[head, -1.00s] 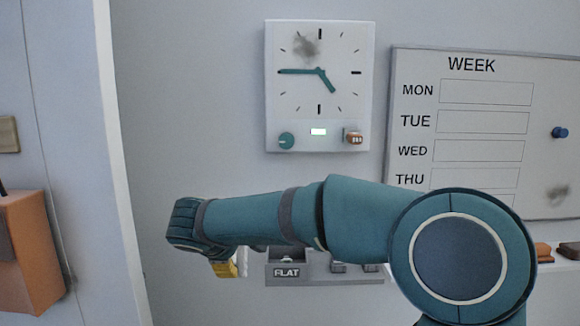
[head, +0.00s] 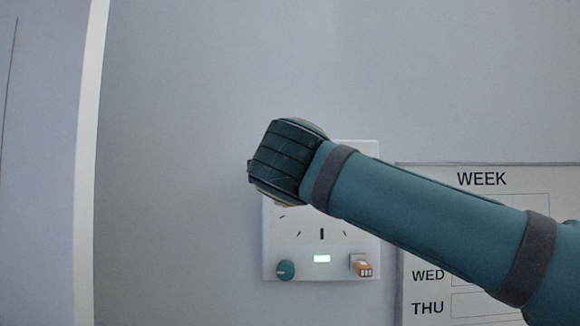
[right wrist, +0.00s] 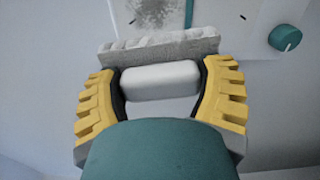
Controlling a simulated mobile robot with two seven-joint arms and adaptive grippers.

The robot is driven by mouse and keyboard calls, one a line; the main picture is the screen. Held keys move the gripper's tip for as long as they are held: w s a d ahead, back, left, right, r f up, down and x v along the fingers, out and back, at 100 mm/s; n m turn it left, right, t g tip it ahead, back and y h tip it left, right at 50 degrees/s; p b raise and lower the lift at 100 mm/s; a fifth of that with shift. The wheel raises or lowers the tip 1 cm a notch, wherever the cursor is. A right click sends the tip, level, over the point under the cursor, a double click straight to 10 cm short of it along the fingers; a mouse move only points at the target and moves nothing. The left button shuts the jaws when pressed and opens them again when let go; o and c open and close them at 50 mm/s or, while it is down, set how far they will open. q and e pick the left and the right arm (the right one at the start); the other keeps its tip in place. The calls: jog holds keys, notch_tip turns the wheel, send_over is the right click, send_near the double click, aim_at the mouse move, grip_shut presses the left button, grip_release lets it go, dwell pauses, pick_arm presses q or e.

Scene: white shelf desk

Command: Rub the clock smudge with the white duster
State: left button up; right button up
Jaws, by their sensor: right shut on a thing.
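The white clock (head: 305,262) hangs on the wall, its upper part and hands covered by my right arm in the head view. The duster's grey fuzzy pad faces the clock, just below the smudge in that view. I cannot tell whether it touches. In the head view the smudge is hidden. My left gripper is not in view.
A teal knob (head: 285,270), a small lit display (head: 321,258) and an orange-and-white switch (head: 361,266) sit on the clock's lower edge. The WEEK board (head: 430,180) is to the right, partly behind my arm. Wall to the left is clear.

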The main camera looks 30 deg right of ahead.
jog(key=shift+p+x, duration=0.85)
jog(key=shift+x, duration=2.05)
jog(key=shift+x, duration=1.05)
jog(key=shift+s+d+r, duration=0.1)
jog(key=shift+s+d, duration=1.9)
jog(key=shift+d, duration=1.3)
jog(key=w+a, duration=0.4)
jog(key=a, duration=0.2)
jog(key=shift+a+b, duration=0.25)
jog(key=shift+b, duration=0.2)
